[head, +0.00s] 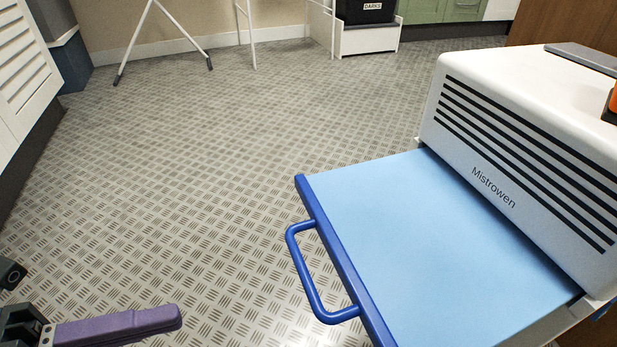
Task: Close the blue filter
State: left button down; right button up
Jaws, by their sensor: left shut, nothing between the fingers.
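The blue filter (430,240) is a flat light-blue panel with a darker blue front edge. It sticks out to the left from the low front of a white appliance (500,160) marked "Mistrowen", so it is pulled out. Its blue bar handle (306,277) is on the front edge, facing left. My left gripper (172,319), with purple fingers, is at the bottom left, shut and empty. It is left of the handle and apart from it. My right gripper is not in view.
The appliance has dark slots on its front. A grey flat thing (585,58) lies on its top, and an orange thing is cut off at the right edge. A white louvred cabinet (25,75) stands at the left. White stand legs (160,40) are at the back. The patterned floor between is clear.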

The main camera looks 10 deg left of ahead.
pick_arm(q)
jog(key=r+b+x, duration=0.1)
jog(key=b+x, duration=0.1)
jog(key=x, duration=0.9)
jog(key=shift+r, duration=0.2)
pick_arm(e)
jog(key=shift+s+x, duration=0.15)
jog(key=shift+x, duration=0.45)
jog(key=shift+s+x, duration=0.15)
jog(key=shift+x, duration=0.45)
pick_arm(q)
jog(key=shift+w+d, duration=0.1)
jog(key=shift+d, duration=0.05)
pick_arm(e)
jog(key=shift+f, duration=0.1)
